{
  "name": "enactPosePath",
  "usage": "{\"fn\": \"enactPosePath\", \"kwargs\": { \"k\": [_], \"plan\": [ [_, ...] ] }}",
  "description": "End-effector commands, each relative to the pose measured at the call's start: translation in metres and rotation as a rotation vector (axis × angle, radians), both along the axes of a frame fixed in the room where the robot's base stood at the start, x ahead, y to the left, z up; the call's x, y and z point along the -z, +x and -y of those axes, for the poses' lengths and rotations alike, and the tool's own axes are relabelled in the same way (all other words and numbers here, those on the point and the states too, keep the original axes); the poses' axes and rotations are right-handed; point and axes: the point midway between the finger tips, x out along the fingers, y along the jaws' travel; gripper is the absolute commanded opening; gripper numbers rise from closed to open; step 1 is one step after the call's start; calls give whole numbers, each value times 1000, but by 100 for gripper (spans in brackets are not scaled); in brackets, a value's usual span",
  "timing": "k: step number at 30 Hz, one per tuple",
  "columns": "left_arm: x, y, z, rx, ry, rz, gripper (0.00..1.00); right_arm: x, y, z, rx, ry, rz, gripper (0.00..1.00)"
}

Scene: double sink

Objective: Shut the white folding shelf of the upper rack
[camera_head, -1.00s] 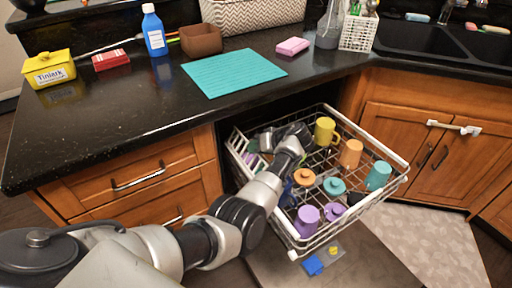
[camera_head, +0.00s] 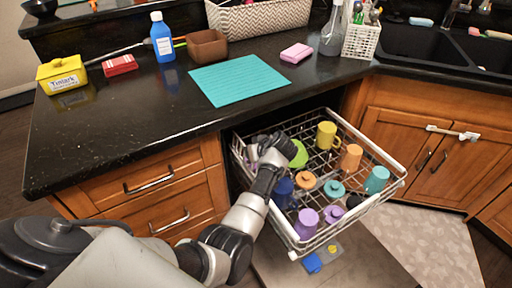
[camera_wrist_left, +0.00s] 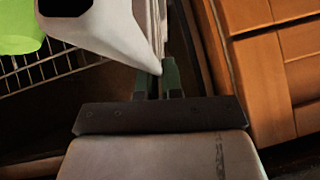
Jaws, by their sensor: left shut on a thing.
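The upper rack (camera_head: 372,212) is pulled out from under the counter and holds mugs and lids. The white folding shelf (camera_head: 240,146) is at its left side, mostly hidden by my left arm; I cannot tell its exact tilt. My left gripper (camera_head: 256,152) is at that left side. In the left wrist view, its fingers (camera_wrist_left: 158,82) are close together on a thin pale edge beside a white bar (camera_wrist_left: 112,30), which appears to be part of the shelf. My right gripper is not in view.
A green mug (camera_head: 299,154), a blue mug (camera_head: 283,191) and a yellow mug (camera_head: 326,135) stand in the rack near my left arm. The counter (camera_head: 140,125) overhangs its left back side. Drawers (camera_head: 150,185) with handles are to the left.

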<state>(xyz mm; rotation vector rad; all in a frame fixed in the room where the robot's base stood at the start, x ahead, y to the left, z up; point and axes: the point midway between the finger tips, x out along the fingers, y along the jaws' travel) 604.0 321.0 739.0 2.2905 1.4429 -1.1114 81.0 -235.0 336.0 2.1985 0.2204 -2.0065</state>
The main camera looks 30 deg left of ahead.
Motion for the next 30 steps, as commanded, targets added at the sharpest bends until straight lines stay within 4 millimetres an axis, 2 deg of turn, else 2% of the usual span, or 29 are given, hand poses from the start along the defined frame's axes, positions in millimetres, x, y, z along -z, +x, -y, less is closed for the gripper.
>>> {"fn": "enactPosePath", "kwargs": {
  "k": [3, 12, 28, 30],
  "plan": [
    [-4, -5, -3, -1, -40, 68, 0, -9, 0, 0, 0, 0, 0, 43],
    [-3, -11, -7, 0, -99, 170, 0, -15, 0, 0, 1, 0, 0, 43],
    [-2, -13, -8, 0, -111, 192, 0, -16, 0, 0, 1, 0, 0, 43],
    [-2, -13, -8, 0, -111, 192, 14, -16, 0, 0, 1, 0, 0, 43]
  ]
}}
